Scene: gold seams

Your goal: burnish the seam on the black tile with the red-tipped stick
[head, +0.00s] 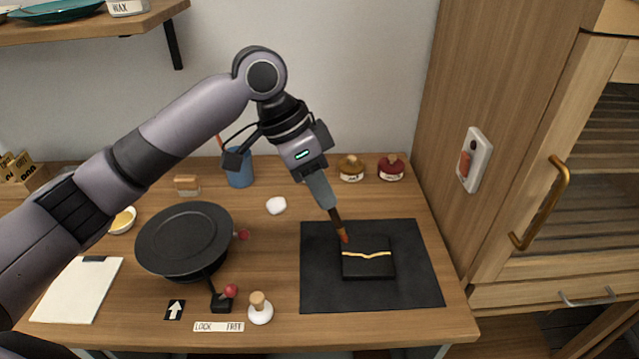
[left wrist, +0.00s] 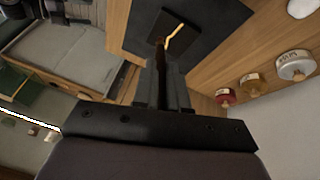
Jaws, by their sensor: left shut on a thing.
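The black tile (head: 368,267) lies on a dark mat (head: 420,285) at the right of the table. A gold seam (head: 366,254) runs across the tile. My left gripper (head: 328,203) is shut on the red-tipped stick (head: 338,226). The stick slants down, its tip close to the tile's upper left edge near the seam's left end. I cannot tell whether the tip touches. In the left wrist view the stick (left wrist: 161,70) points at the tile (left wrist: 170,30), its tip near one end of the seam (left wrist: 174,38). My right gripper is not in view.
A black round wheel (head: 185,238) stands left of the middle, with a red-knobbed lever (head: 230,290) in front. A white stamp-like knob (head: 260,310), a blue cup (head: 239,172), a white pad (head: 276,205) and jars (head: 351,168) stand around. A wooden cabinet (head: 510,140) bounds the right.

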